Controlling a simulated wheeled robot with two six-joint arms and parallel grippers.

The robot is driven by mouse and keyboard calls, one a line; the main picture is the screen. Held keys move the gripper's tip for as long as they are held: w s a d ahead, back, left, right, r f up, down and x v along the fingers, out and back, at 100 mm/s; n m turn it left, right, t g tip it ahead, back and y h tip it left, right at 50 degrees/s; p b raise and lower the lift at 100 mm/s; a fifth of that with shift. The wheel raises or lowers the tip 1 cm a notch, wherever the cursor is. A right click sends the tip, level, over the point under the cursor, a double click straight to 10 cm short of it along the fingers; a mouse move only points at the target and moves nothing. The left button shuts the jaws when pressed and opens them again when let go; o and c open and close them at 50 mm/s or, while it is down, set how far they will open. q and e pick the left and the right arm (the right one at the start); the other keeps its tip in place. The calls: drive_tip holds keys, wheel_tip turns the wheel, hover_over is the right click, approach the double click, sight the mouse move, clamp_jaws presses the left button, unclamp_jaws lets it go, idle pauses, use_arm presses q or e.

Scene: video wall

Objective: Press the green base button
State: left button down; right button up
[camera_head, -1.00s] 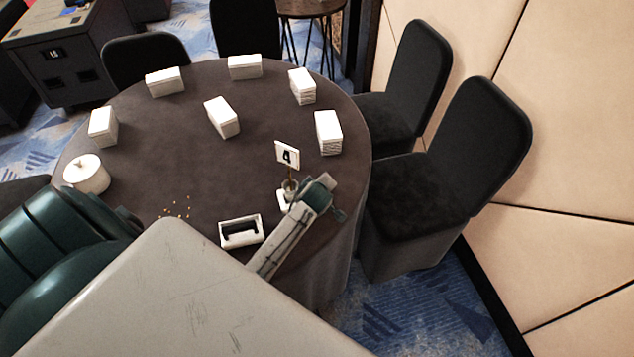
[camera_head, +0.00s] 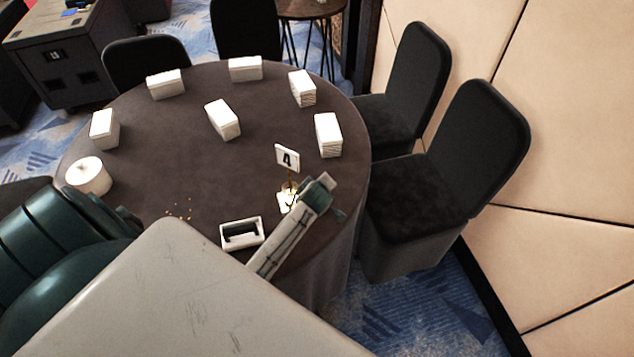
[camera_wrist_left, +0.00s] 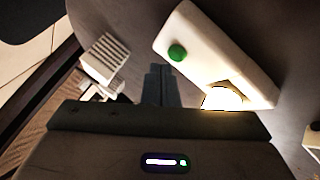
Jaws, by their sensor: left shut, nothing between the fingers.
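In the left wrist view a green round button (camera_wrist_left: 177,52) sits on one end of a white slab-like base (camera_wrist_left: 220,45). A glowing lamp part (camera_wrist_left: 222,97) shows at the base's near edge. My left gripper (camera_wrist_left: 160,71) is shut and empty, its tips just left of and below the button in the picture; I cannot tell whether they touch it. In the head view my left arm (camera_head: 290,230) reaches to the lit lamp (camera_head: 289,193) beside the number 4 sign (camera_head: 287,158). Its fingertips and the button are not clear there. My right gripper is not in view.
The round dark table (camera_head: 180,125) carries several white blocks, such as one (camera_head: 328,135) at the right, a round white container (camera_head: 89,175) and a white frame-like holder (camera_head: 241,233). Black chairs (camera_head: 480,140) stand around it. A pale panelled wall (camera_head: 560,170) is at the right.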

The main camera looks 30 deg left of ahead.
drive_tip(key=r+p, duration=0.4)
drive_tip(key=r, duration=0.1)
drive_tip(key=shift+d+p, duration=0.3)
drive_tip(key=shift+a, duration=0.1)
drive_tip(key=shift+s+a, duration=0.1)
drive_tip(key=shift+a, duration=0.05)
